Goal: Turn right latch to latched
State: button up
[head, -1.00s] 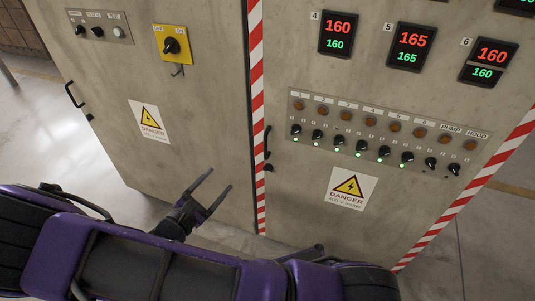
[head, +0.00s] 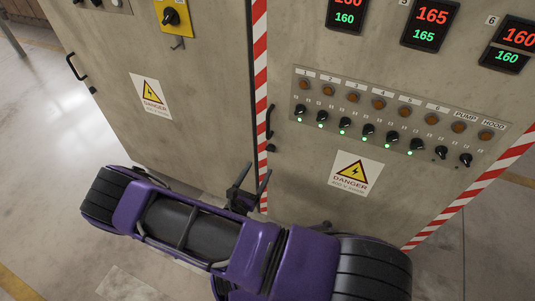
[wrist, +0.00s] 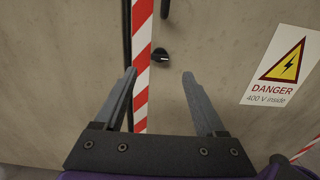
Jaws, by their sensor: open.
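The right latch is a small black knob (head: 270,148) on the right cabinet door, below that door's black handle (head: 269,121) and beside the red-and-white striped strip. In the wrist view the latch (wrist: 160,57) lies just beyond and between my fingertips, with its narrow end pointing right. My gripper (head: 256,172) is open and empty in front of the door, low in the head view. In the wrist view both fingers (wrist: 159,73) are apart and point at the door, with no visible contact on the latch.
The striped strip (head: 261,70) runs vertically beside the latch. A danger sign (head: 355,173) and a panel of switches and lamps (head: 391,115) are to the right. The left door has its own handle (head: 75,67) and latch (head: 92,89).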

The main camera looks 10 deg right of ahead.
aim_at(269, 150)
jog(key=x, duration=0.8)
jog(key=shift+w+d, duration=0.1)
jog(key=shift+w, duration=0.05)
grip_shut()
